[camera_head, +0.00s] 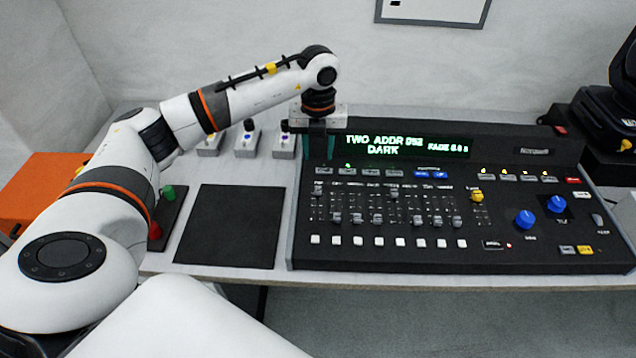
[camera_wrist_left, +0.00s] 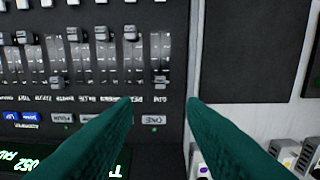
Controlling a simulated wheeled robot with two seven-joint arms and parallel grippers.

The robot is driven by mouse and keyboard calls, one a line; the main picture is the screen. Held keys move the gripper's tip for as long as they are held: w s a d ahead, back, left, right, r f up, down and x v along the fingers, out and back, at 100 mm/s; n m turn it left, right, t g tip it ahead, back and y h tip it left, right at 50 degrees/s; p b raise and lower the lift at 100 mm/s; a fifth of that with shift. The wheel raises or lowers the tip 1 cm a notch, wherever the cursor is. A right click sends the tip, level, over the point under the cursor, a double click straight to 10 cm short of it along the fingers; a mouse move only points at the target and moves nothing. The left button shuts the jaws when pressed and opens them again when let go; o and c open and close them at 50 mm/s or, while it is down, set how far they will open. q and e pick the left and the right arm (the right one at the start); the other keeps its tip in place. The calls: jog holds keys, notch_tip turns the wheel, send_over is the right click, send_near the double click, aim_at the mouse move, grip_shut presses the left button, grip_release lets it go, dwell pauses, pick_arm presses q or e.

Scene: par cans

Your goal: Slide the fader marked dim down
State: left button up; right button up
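The lighting desk (camera_head: 300,240) has a row of vertical faders. The dim fader (camera_head: 317,190) is the leftmost one, with its grey cap near the top of its slot, higher than most other caps. In the left wrist view, which looks at the desk upside down, this dim fader (camera_wrist_left: 161,83) is the last on the right, near its label. My left gripper (camera_head: 318,153) points down over the desk's upper left end, beyond the fader. In the wrist view its two green fingers (camera_wrist_left: 158,104) are apart with nothing between them. My right gripper is not visible.
The lit display (camera_head: 405,146) is right of the gripper. Several small switch boxes (camera_head: 247,143) stand left of it. A black mat (camera_head: 228,225) lies left of the desk, near a panel with a green button (camera_head: 169,193) and a red one. Other fader caps (camera_head: 377,218) sit close by.

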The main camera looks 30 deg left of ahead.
aim_at(318, 188)
pick_arm(q)
notch_tip(318, 188, down, 12)
jog(key=shift+r+p, duration=0.1)
jog(key=shift+p, duration=1.1)
grip_shut()
